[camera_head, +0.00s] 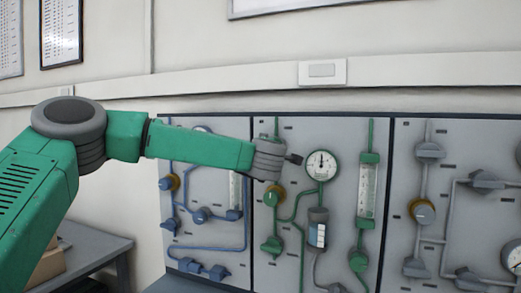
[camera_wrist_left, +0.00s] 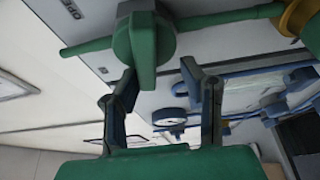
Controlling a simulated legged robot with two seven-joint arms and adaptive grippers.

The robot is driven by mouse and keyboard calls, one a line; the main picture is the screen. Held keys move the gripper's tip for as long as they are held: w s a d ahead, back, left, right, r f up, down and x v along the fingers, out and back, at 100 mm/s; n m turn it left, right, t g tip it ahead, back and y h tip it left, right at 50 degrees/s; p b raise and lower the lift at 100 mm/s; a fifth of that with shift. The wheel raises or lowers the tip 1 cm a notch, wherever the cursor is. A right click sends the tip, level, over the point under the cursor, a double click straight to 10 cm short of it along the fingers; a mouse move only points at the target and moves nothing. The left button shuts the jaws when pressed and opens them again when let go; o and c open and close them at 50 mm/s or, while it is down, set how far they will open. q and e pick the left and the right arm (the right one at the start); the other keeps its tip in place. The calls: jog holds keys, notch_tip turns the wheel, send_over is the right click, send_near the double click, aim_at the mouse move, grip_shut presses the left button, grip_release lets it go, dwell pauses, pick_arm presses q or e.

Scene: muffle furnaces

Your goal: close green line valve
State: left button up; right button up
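The green line runs down the middle panel, its upper pipe (camera_head: 276,126) showing above my left gripper (camera_head: 291,158). In the left wrist view a green valve with a blocky handle (camera_wrist_left: 146,48) sits on the green pipe (camera_wrist_left: 225,19). My left gripper (camera_wrist_left: 160,76) is open there, its two dark fingers apart, with the handle just beyond the fingertips. I cannot tell whether the fingers touch it. In the head view my wrist and gripper hide this valve. A yellow-ringed green knob (camera_head: 272,196) and a lower green valve (camera_head: 271,245) sit below. My right gripper is not in view.
A round gauge (camera_head: 321,165) is close to the right of my left gripper. A green-capped flow tube (camera_head: 368,185) stands farther right. Blue-line valves (camera_head: 202,215) are on the left panel, grey-line valves (camera_head: 415,267) on the right panel. A table (camera_head: 95,245) stands at lower left.

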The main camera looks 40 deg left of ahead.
pick_arm(q)
jog(key=shift+d, duration=0.25)
jog(key=v, duration=1.1)
jog(key=shift+s, duration=0.35)
jog(key=shift+d, duration=0.1)
